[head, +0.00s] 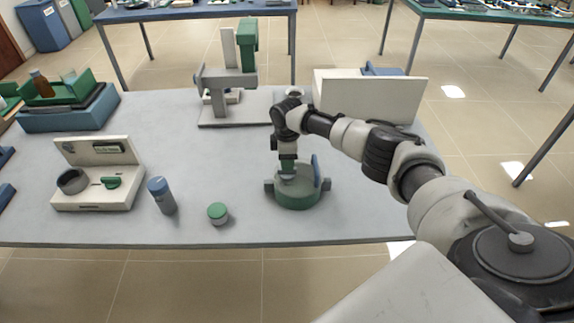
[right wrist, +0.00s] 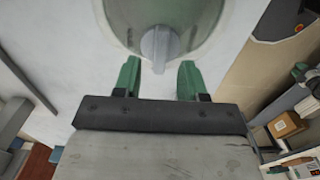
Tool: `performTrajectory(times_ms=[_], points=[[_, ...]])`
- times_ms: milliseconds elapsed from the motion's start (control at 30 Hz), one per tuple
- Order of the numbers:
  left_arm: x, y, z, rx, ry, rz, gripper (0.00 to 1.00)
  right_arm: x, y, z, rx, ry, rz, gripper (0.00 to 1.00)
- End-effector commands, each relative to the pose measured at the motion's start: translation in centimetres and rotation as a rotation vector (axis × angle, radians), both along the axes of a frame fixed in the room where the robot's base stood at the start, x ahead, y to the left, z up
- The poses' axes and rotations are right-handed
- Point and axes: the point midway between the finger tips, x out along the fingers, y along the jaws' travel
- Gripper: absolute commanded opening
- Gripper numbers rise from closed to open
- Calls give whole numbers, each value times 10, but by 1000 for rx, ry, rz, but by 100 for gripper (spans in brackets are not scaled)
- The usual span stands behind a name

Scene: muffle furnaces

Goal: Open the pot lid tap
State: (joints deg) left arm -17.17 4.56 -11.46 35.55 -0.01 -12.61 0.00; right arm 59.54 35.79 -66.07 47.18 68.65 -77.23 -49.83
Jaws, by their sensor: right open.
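The pot (head: 297,200) is a low round green vessel with grey side lugs and an upright blue part on its right. It stands near the front edge of the grey table. My right gripper (head: 288,172) points down over the pot and partly hides its top. In the right wrist view, the round grey-green lid (right wrist: 200,40) fills the top middle. A grey tap (right wrist: 159,45) sticks out from it towards my right gripper (right wrist: 158,82). The two green fingers are open, with the tap's end between or just ahead of their tips; contact cannot be told. My left gripper is out of view.
A small green-topped jar (head: 217,213), a blue-capped bottle (head: 161,195) and a white instrument (head: 97,175) stand left of the pot. A grey-green stand (head: 230,80) and a white box (head: 370,95) are behind.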

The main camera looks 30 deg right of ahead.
Motion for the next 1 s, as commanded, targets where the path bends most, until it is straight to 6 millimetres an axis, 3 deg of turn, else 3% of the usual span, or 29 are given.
performTrajectory(times_ms=[200,600,867,1000], points=[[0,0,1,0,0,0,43,0,1,-29,0,2,-1,42],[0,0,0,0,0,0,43,0,0,-35,0,0,0,42],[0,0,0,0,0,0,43,0,0,-35,0,0,0,2],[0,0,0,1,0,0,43,0,0,-35,0,0,-1,0]])
